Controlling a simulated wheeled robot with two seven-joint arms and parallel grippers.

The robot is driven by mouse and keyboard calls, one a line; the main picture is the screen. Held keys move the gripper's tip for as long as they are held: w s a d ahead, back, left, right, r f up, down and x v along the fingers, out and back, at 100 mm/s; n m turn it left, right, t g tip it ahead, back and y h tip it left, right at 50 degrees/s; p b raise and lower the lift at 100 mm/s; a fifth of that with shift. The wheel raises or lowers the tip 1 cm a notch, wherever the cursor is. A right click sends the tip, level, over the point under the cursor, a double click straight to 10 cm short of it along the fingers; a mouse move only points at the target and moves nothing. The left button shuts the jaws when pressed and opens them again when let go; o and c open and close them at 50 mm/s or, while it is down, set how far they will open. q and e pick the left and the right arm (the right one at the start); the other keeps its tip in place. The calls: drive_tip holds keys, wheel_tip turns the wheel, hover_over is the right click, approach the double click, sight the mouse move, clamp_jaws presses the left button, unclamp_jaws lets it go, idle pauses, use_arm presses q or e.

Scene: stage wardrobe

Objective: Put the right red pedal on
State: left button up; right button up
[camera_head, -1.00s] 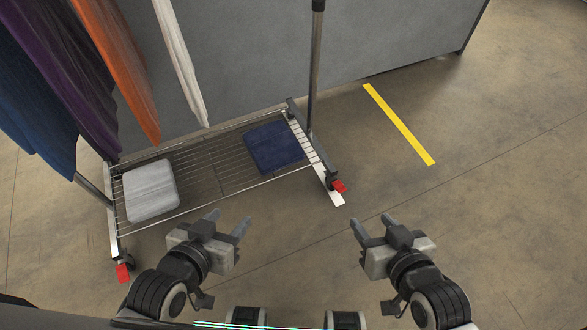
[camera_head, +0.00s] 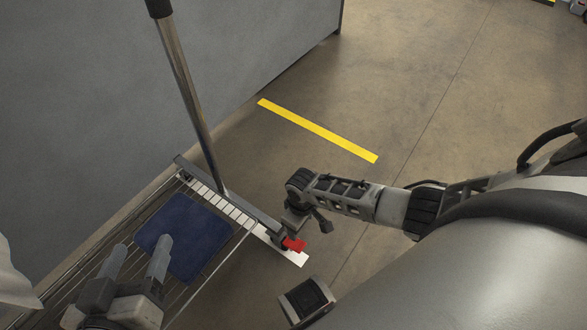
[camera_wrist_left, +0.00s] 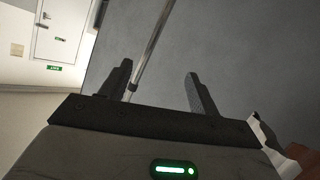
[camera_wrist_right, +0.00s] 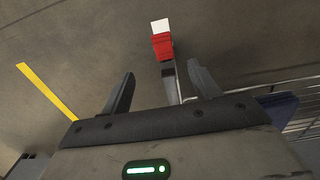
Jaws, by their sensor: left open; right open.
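The right red pedal (camera_head: 294,244) sits at the foot of the clothes rack, by the end of its white-topped base bar. It also shows in the right wrist view (camera_wrist_right: 162,46), beyond and between my open fingers, apart from them. My right gripper (camera_wrist_right: 158,88) is open and empty. In the head view my right arm reaches in from the right, and its hand is just above and beside the pedal, with its fingers mostly hidden. My left gripper (camera_head: 138,262) is open and empty above the rack shelf; the left wrist view also shows its fingers (camera_wrist_left: 161,85) apart.
A folded dark blue cloth (camera_head: 184,238) lies on the wire shelf. The rack's metal post (camera_head: 187,85) rises at its right end. A grey panel (camera_head: 80,100) stands behind. A yellow floor strip (camera_head: 317,130) lies on open floor.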

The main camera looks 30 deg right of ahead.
drive_tip(key=b, duration=0.6)
hover_over(300, 246)
wheel_tip(300, 246, down, 10)
drive_tip(key=shift+s+r, duration=0.1)
drive_tip(key=shift+r, duration=0.15)
wheel_tip(300, 246, down, 5)
drive_tip(key=b, duration=0.4)
drive_tip(key=shift+a, duration=0.1)
drive_tip(key=shift+f, duration=0.2)
use_arm(q)
wheel_tip(300, 246, up, 10)
drive_tip(key=w+m+t+h, duration=0.2)
drive_tip(key=m+t+h, duration=0.1)
drive_tip(key=t+h, duration=0.2)
drive_tip(key=shift+w+d+f+t, duration=0.15)
drive_tip(key=shift+d+f+t, duration=0.15)
drive_tip(key=shift+t, duration=0.4)
use_arm(e)
drive_tip(key=c, duration=1)
